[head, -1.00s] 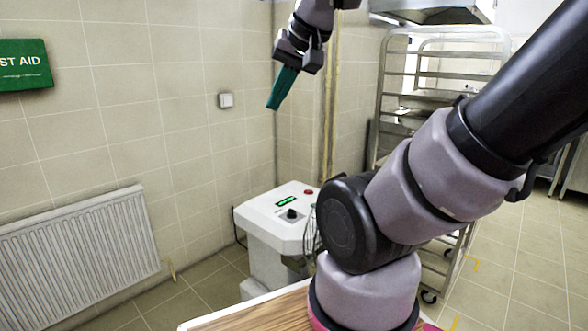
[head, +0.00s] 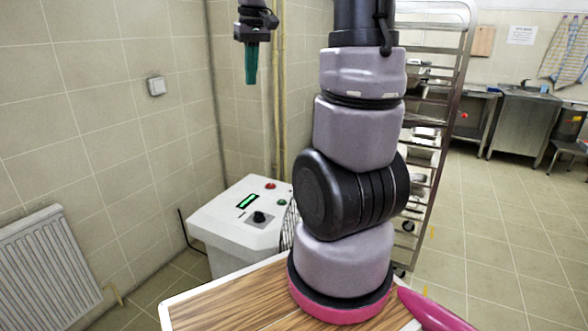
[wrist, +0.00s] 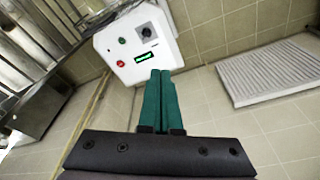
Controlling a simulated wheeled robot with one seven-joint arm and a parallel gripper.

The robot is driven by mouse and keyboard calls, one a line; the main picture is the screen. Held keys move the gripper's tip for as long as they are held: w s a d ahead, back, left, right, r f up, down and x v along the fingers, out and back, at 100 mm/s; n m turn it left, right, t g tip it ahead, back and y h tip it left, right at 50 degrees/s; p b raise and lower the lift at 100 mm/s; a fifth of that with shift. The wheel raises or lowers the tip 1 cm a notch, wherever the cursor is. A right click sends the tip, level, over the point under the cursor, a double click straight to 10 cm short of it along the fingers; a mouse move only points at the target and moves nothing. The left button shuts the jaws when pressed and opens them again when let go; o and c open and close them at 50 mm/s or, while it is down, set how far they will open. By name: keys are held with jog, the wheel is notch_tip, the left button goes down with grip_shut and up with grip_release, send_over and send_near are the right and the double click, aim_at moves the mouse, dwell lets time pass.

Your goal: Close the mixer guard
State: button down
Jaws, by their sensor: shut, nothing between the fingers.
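The mixer (head: 240,222) stands on the floor by the wall, left of my arm in the head view. Its white top has a green display, a black knob and red and green buttons. Part of the wire guard (head: 288,225) shows at its right edge; my arm hides the rest, so I cannot tell how far open it is. The mixer top also shows in the wrist view (wrist: 117,45). My gripper (head: 251,82) has green fingers pointing down, shut and empty, high above the mixer and apart from it. The fingers also show in the wrist view (wrist: 160,75).
A white radiator (head: 45,270) is on the left wall. A tall metal rack (head: 437,130) stands behind my arm. A yellowish pipe (head: 279,100) runs down the corner. Steel tables (head: 525,120) stand at the back right, with open floor before them.

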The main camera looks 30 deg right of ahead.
jog(key=w+d+f+n+g+h, duration=0.1)
jog(key=w+d+f+n+g, duration=0.1)
jog(key=w+d+f, duration=0.45)
jog(key=w+d+f+n+g, duration=0.1)
jog(key=w+d+f+g, duration=0.15)
jog(key=f, duration=0.65)
jog(key=w+d+f+n+g+h, duration=0.1)
jog(key=w+d+f+n+g, duration=0.1)
jog(key=w+d+f, duration=0.5)
jog(key=s+a+r+x, duration=0.1)
jog(key=s+x, duration=0.2)
jog(key=x, duration=1.1)
jog(key=shift+f, duration=0.15)
jog(key=shift+s+d, duration=0.15)
jog(key=shift+s, duration=0.05)
